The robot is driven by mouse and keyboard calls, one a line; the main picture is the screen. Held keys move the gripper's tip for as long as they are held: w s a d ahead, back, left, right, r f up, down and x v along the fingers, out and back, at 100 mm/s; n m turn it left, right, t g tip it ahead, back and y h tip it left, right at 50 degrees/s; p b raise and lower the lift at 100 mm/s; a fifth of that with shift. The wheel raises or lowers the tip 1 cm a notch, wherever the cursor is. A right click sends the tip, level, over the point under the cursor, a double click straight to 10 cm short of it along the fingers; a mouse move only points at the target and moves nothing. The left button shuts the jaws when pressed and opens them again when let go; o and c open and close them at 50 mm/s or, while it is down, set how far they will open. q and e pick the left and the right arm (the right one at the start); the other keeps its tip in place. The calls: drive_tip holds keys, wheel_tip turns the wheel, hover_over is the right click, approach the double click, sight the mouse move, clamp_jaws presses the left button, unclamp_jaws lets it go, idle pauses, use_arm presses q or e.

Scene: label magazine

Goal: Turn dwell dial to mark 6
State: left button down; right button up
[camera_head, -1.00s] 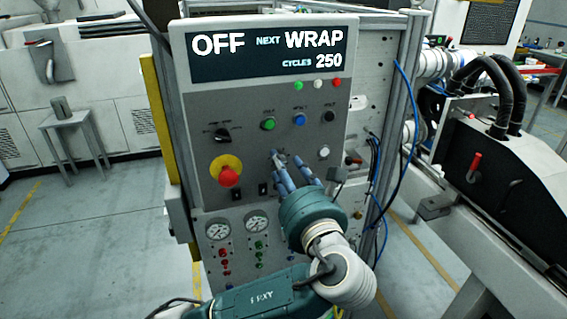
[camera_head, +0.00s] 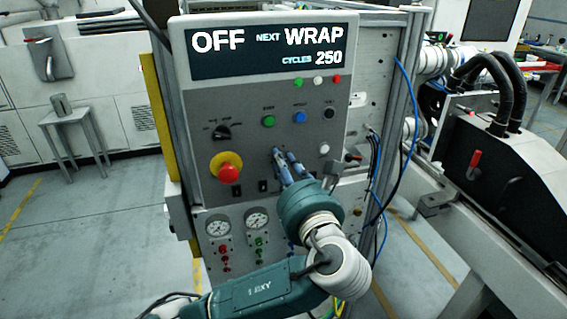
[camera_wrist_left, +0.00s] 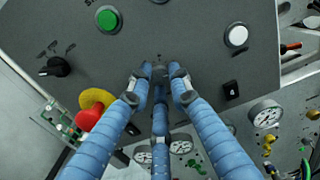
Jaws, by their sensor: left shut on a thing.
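My left gripper (camera_head: 281,156) reaches up to the grey control panel (camera_head: 330,55). Its blue fingers are closed on a small dark knob, the dwell dial, low in the middle of the panel. My right gripper does not show.
A red emergency button (camera_head: 229,174) on a yellow collar and a black selector (camera_head: 222,132) are left of my fingers. Green (camera_head: 268,122) and blue (camera_head: 299,118) buttons sit above, a white button (camera_head: 324,149) to the right. Gauges (camera_head: 257,221) are below.

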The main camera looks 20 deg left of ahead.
use_arm(q)
drive_tip(key=shift+r+n, duration=0.1)
drive_tip(key=shift+n, duration=0.3)
drive_tip(key=shift+n, duration=6.6)
drive_tip(key=c, duration=1.6)
unclamp_jaws()
drive_tip(key=shift+a, duration=0.1)
